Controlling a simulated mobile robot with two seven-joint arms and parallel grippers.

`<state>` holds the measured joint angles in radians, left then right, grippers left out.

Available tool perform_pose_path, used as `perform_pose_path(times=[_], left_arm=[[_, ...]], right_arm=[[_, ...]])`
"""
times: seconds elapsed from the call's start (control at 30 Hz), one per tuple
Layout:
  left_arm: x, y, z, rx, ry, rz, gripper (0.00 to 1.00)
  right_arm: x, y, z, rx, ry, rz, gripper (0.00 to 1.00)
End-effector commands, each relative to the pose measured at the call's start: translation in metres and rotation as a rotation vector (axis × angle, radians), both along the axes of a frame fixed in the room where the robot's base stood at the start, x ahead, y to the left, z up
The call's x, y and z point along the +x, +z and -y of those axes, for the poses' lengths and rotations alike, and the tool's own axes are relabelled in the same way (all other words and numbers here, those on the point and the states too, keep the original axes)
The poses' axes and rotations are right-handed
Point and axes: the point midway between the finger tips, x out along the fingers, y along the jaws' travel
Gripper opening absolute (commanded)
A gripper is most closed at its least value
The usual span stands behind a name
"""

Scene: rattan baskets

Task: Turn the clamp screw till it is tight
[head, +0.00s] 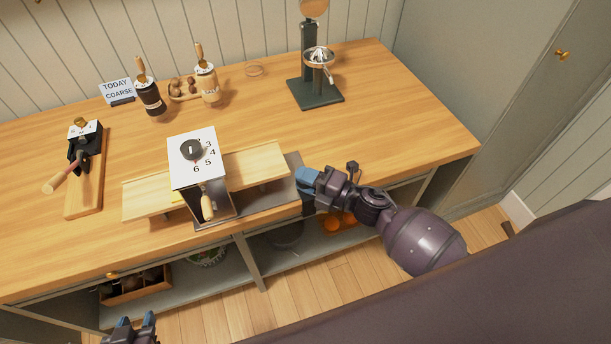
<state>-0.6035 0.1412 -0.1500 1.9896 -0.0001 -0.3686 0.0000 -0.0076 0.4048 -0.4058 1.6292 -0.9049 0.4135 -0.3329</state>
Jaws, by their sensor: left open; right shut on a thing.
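A white-topped box with a black numbered dial (183,165) stands at the front edge of the table, with a wooden handle (208,207) on its front. A grey metal plate (270,200) reaches from its base to the right along the table edge. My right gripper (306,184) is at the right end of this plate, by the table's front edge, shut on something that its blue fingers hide. I cannot make out the clamp screw itself. My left gripper (135,328) is open and empty at the bottom left, in front of the table and away from the box.
A light wooden board (257,165) lies behind and beside the box. A tool with a wooden handle (65,178) sits on a board at left. Two jars (150,97), a sign (117,91) and a dark stand (316,95) are at the back. The table's right side is clear.

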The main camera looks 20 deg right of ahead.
Motion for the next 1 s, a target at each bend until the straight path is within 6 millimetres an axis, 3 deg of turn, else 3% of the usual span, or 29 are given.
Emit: perform_pose_path(times=[0.6,0.63,0.77,1.0], left_arm=[[0.0042,0.0054,0.0002,0.001,-0.003,0.009,0.43],[0.0041,0.0053,0.0002,0.002,-0.003,0.009,0.43],[0.0035,0.0050,0.0000,0.001,-0.003,0.008,0.43],[-0.0003,0.0031,-0.0006,0.001,-0.001,0.001,0.43]], right_arm=[[-0.0001,-0.0007,0.0006,-0.001,-0.042,-0.001,0.00],[-0.0001,-0.0007,0.0006,-0.001,-0.042,0.000,0.28],[-0.0001,-0.0005,0.0005,-0.001,-0.041,-0.001,0.47],[-0.0001,-0.0002,0.0002,0.000,-0.041,0.000,0.48]])
